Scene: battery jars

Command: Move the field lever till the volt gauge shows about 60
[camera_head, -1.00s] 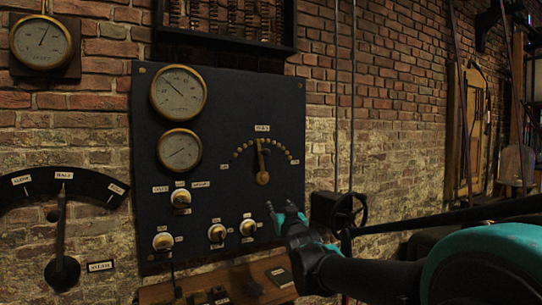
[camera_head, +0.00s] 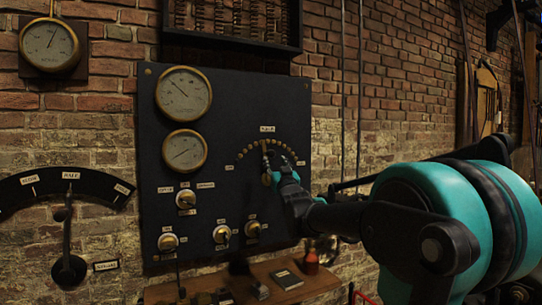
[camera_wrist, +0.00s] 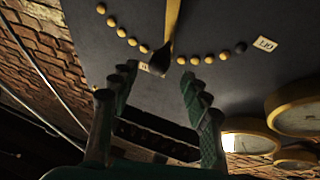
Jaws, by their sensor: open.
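The brass lever (camera_head: 265,158) with a dark tip stands nearly upright over an arc of round brass studs on the dark panel; its label is too small to read. My gripper (camera_head: 280,168) is at the lever, partly covering it. In the wrist view, my gripper (camera_wrist: 157,80) is open, and the lever's dark tip (camera_wrist: 160,58) lies just ahead of the gap between the fingers. I see no clear grip on it. The panel's upper round gauge (camera_head: 183,93) has its needle toward the upper left; the lower gauge (camera_head: 185,153) is smaller. Their lettering is unreadable.
Several knobs (camera_head: 186,198) sit on the lower panel. A wooden shelf (camera_head: 318,283) below holds a book (camera_head: 286,279) and a red bottle (camera_head: 311,263). A large wall lever (camera_head: 67,240) stands at left, and another gauge (camera_head: 49,46) hangs upper left.

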